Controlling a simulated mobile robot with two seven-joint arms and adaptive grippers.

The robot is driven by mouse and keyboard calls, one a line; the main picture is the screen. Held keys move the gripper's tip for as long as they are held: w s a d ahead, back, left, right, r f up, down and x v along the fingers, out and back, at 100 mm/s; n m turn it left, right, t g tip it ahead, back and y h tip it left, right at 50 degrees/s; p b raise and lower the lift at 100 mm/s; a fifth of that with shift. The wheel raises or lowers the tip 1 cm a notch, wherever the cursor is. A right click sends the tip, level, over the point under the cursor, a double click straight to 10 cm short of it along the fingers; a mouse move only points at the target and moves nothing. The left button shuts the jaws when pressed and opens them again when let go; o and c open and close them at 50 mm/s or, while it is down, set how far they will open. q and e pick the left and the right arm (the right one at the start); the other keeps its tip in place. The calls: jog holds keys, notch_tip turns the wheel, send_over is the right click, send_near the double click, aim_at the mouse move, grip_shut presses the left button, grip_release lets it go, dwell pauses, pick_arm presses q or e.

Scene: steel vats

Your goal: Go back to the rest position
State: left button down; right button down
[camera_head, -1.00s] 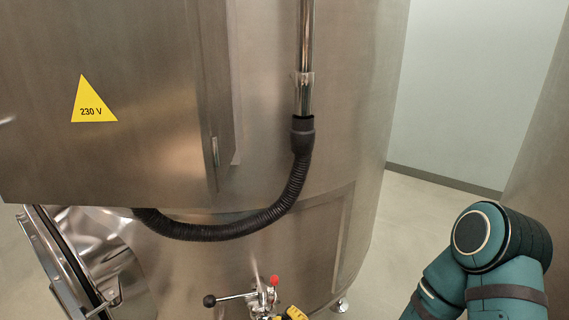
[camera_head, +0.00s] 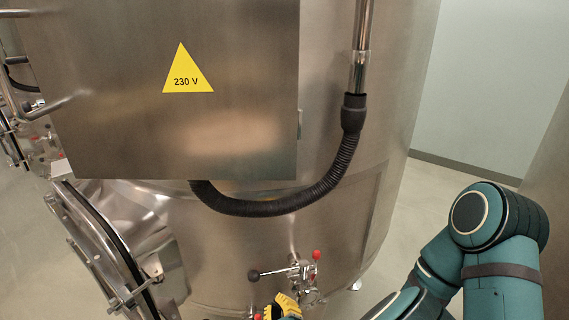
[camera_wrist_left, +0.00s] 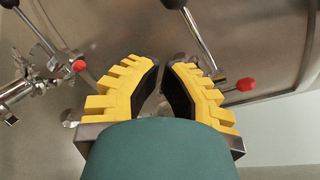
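My left gripper (camera_head: 285,306) has yellow ribbed fingers and shows at the bottom edge of the head view, just below a valve (camera_head: 300,270) with a black-knobbed lever and a red knob. In the left wrist view, its two fingers (camera_wrist_left: 162,68) lean toward each other with a narrow gap between the tips and nothing held. Two valve levers with red knobs lie beyond the fingers in that view. A teal arm of mine (camera_head: 490,235) fills the lower right of the head view. My right gripper is not in view.
A steel vat (camera_head: 390,130) stands ahead, with a cabinet (camera_head: 110,130) bearing a yellow 230 V sign (camera_head: 188,72). A black corrugated hose (camera_head: 265,208) hangs below it. An open hatch door (camera_head: 105,250) stands at lower left. Bare floor (camera_head: 430,185) shows right of the vat.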

pick_arm(q)
jog(key=s+a+f+n+g+h, duration=0.1)
jog(key=a+f+n+g, duration=0.1)
jog(key=f+n, duration=0.15)
jog(key=s+a+f+n+g+b, duration=0.1)
jog(key=a+f+n+g, duration=0.15)
jog(key=f, duration=0.25)
jog(key=s+a+f+n+g+h, duration=0.1)
jog(key=s+f+n+g, duration=0.15)
jog(key=f+n, duration=0.2)
jog(key=s+a+f+n+g+h, duration=0.1)
jog(key=s+n+g+h, duration=0.2)
jog(key=n, duration=0.4)
jog(key=s+a+f+n+g+h+b, duration=0.1)
jog(key=s+a+f+n+g+h, duration=0.1)
jog(key=n, duration=0.6)
jog(key=shift+s+f+g+h+b, duration=0.3)
jog(key=shift+s+g+h, duration=0.2)
jog(key=shift+s+g, duration=0.1)
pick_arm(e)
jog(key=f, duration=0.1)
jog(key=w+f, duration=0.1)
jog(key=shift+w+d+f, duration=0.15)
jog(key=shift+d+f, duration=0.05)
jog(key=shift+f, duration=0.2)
